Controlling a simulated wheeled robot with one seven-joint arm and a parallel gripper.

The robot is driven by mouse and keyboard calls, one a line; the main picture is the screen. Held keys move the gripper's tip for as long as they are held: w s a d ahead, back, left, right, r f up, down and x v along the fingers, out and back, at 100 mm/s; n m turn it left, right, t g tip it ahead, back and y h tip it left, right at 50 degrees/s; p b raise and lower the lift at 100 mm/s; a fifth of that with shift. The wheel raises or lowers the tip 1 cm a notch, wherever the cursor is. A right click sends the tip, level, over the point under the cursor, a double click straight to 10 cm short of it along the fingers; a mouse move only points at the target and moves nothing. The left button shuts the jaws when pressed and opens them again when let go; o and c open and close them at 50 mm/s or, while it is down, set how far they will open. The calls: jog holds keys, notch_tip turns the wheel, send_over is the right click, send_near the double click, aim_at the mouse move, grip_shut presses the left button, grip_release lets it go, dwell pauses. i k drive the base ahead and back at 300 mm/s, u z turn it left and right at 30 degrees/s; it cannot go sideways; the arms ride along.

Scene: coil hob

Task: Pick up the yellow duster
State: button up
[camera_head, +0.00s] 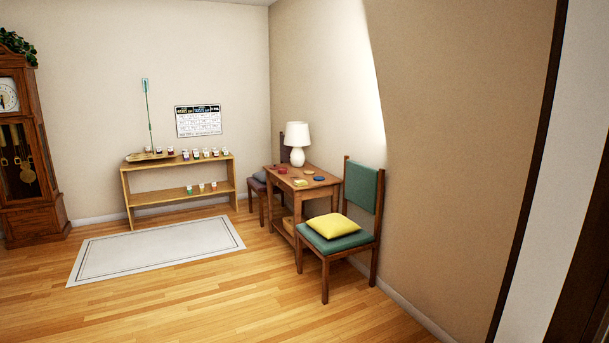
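No object here can be clearly told as a yellow duster. A yellow, pillow-like cushion (333,225) lies on the seat of the green-upholstered chair (363,187) at the right of the table. A small yellowish item (300,182) lies on the wooden table (325,189), too small to identify. My gripper is not in view.
A white lamp (297,143) and small red and blue items share the table. A second chair stands behind it. A low shelf (130,187) with several small cups stands at the back wall; a grandfather clock (38,150) is left. The wood floor and pale rug (155,250) are clear.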

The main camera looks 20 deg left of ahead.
aim_at(299, 183)
jog(key=k, duration=0.65)
jog(key=u, duration=0.45)
jog(key=i, duration=1.3)
jog(key=u, duration=0.85)
jog(key=i, duration=1.5)
jog(key=u, duration=0.2)
jog(key=i, duration=3.05)
jog(key=z, duration=1.1)
jog(key=i, duration=1.55)
jog(key=z, duration=1)
jog(key=i, duration=0.4)
jog(key=z, duration=0.15)
